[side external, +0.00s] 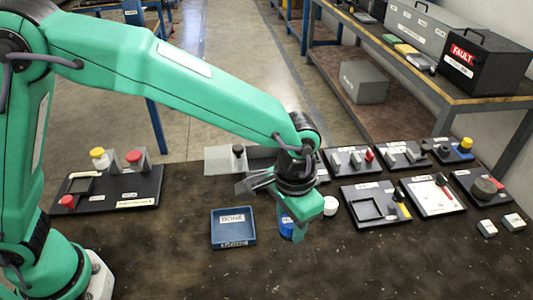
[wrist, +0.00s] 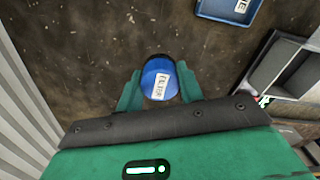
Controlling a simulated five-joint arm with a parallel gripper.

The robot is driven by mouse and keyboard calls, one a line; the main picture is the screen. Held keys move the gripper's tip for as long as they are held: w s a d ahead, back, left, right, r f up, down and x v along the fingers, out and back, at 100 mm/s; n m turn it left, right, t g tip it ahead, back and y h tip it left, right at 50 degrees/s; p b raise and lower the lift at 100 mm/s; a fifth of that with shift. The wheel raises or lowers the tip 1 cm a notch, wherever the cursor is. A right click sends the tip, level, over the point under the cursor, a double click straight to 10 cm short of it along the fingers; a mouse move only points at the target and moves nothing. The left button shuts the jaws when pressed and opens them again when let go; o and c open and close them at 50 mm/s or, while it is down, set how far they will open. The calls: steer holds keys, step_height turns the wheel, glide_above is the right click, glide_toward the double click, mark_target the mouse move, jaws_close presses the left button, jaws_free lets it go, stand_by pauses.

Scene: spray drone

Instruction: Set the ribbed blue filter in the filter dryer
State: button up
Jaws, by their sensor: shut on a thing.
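The blue filter (wrist: 158,80) is round and carries a white label reading FILTER in the wrist view. My gripper (wrist: 160,92) is shut on it, with one green finger on each side. In the side external view the blue filter (side external: 287,227) shows partly behind a finger of my gripper (side external: 291,225), low over the dark bench. I cannot tell whether it touches the bench. No label that I can read marks the filter dryer. A station with a grey panel (side external: 222,160) stands behind my gripper, partly hidden by my arm.
A blue tray (side external: 233,240) labelled DONE lies left of my gripper. A white round piece (side external: 330,206) stands close on its right. Several black stations, including one with a square frame (side external: 372,208), fill the right side. The front of the bench is clear.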

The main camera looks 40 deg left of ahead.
steer(key=w+a+r, duration=0.2)
steer(key=w+a, duration=1)
steer(key=w+a+f, duration=0.4)
steer(key=w+a, duration=0.1)
steer(key=w+a+f, duration=0.2)
steer(key=a+f, duration=0.1)
steer(key=shift+w+a, duration=0.2)
steer(key=shift+f, duration=0.15)
steer(key=shift+f, duration=1.9)
steer(key=shift+f, duration=0.15)
steer(key=o, duration=1)
steer(key=shift+c, duration=0.2)
